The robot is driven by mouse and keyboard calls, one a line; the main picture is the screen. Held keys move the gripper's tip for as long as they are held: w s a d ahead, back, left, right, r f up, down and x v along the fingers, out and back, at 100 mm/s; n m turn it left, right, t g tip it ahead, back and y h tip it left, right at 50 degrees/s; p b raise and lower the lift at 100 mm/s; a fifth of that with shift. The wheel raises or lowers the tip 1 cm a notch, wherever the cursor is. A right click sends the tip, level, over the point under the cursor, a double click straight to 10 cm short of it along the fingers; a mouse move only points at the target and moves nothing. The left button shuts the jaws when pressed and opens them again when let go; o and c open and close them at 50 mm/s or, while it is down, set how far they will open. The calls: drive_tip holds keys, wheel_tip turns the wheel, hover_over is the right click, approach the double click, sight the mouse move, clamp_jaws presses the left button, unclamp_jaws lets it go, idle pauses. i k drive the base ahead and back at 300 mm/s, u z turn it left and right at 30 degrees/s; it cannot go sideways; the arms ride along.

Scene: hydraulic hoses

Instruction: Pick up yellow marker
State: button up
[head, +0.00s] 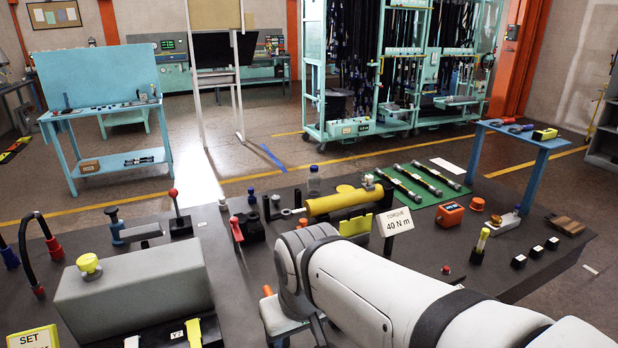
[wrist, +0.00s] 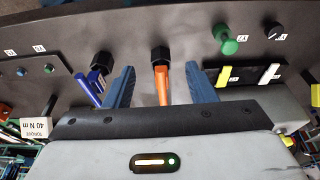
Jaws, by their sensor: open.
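An upright, slim yellow-topped piece (head: 482,240) stands in a small black holder at the right of the dark bench in the head view; it looks like the yellow marker. My gripper (wrist: 161,72) is open in the wrist view, its two blue fingers spread. An orange handle-like piece (wrist: 162,84) with a black hexagonal end shows between the fingers; I cannot tell whether they touch it. A blue piece (wrist: 95,86) lies just left of the left finger. In the head view my arm hides most of my gripper and the bench below it.
A yellow bar (wrist: 224,76) and a white bar (wrist: 270,74) are on the panel right of my gripper, near a green knob (wrist: 228,41). The torque sign (head: 390,222) stands beyond my arm. A yellow cylinder (head: 338,200) and green mat (head: 425,184) lie behind.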

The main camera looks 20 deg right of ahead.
sight(485, 233)
drive_tip(key=z, duration=1.85)
drive_tip(key=k, duration=1.2)
drive_tip(key=z, duration=0.75)
drive_tip(key=i, duration=2.75)
drive_tip(key=u, duration=0.85)
